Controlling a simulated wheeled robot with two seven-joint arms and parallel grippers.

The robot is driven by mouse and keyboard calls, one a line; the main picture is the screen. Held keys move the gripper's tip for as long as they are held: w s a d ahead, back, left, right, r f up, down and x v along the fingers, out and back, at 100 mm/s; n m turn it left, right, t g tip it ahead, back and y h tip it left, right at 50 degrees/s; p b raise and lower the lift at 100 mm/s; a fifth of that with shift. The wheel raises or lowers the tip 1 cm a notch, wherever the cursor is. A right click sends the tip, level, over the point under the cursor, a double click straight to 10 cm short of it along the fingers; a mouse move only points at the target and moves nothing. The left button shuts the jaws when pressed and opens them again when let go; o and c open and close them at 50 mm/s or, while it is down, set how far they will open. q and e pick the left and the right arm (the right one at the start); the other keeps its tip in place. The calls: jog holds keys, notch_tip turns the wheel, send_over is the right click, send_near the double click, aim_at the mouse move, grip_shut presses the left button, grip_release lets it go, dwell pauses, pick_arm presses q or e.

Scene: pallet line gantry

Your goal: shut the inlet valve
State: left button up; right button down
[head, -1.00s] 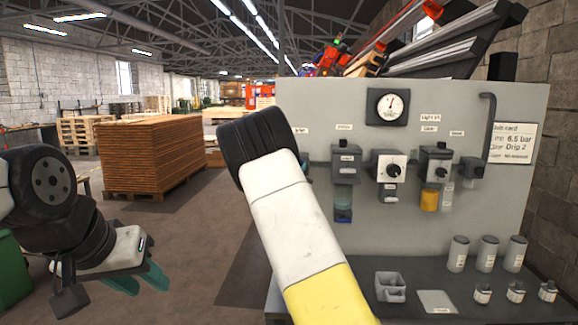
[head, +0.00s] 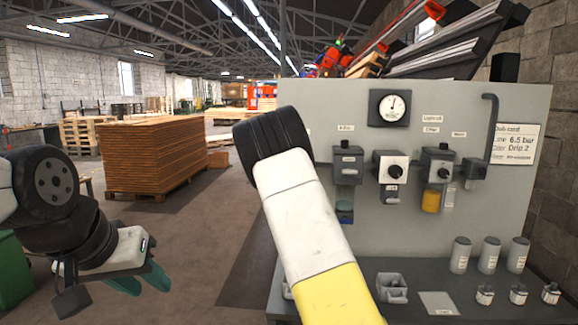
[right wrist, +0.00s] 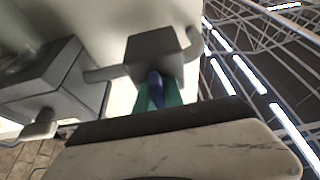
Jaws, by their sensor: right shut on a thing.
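In the right wrist view, a grey valve body (right wrist: 155,52) on a pipe carries a blue handle (right wrist: 155,88). My right gripper (right wrist: 158,96) has its teal fingers closed around this handle. I take it for the inlet valve; no label for it is readable. In the head view, my right forearm hides the valve and the gripper at the panel's left part. My left gripper (head: 140,281) is at the lower left, away from the panel, its teal fingers apart with nothing visible between them.
The grey panel (head: 432,95) carries a pressure gauge (head: 390,106), a knob unit (head: 391,169) and an amber bowl (head: 431,201). The bench (head: 440,280) below holds several canisters, small fittings and a grey tray (head: 391,290). A plank stack (head: 150,155) stands on the floor at left.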

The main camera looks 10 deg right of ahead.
jog(key=c, duration=1.5)
grip_release()
jog(key=shift+o, duration=0.2)
jog(key=v, duration=0.8)
